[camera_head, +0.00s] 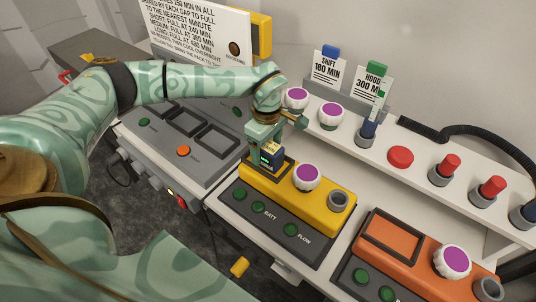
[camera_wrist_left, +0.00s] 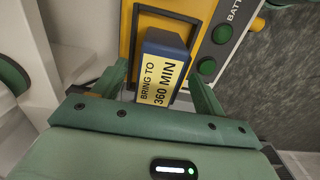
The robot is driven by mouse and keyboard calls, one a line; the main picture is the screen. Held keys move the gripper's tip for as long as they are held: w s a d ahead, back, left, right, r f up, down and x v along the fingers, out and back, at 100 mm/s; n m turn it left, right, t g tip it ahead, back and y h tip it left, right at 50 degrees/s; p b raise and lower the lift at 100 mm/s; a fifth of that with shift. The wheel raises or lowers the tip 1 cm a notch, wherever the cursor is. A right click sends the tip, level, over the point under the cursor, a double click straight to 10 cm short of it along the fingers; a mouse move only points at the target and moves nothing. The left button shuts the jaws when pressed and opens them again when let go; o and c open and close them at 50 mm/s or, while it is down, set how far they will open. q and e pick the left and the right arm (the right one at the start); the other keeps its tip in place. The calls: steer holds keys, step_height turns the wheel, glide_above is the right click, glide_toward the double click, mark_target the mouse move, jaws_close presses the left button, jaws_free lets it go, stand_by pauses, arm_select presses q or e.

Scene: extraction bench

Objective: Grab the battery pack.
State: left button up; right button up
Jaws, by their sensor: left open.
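The battery pack (camera_head: 271,155) is a dark blue block in the bay of the yellow unit (camera_head: 325,212). In the left wrist view the battery pack (camera_wrist_left: 160,72) carries a yellow label reading "BRING TO 360 MIN". My left gripper (camera_head: 266,140) is over the pack from above. In the left wrist view my left gripper (camera_wrist_left: 160,86) is open, with one finger on each side of the pack. I cannot tell whether either finger touches it. The gripper hides part of the pack in the head view. My right gripper is not in view.
An orange unit (camera_head: 416,262) with an empty-looking bay stands at right. A grey panel (camera_head: 165,148) with framed bays lies at left. A white shelf behind holds purple-topped knobs (camera_head: 331,114) and red buttons (camera_head: 400,157). Cards (camera_head: 328,68) and a sign (camera_head: 198,30) stand behind.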

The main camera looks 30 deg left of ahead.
arm_select(q)
steer(key=shift+f, duration=0.25)
steer(key=shift+r, duration=0.1)
steer(key=c, duration=1.5)
steer(key=shift+o, duration=0.2)
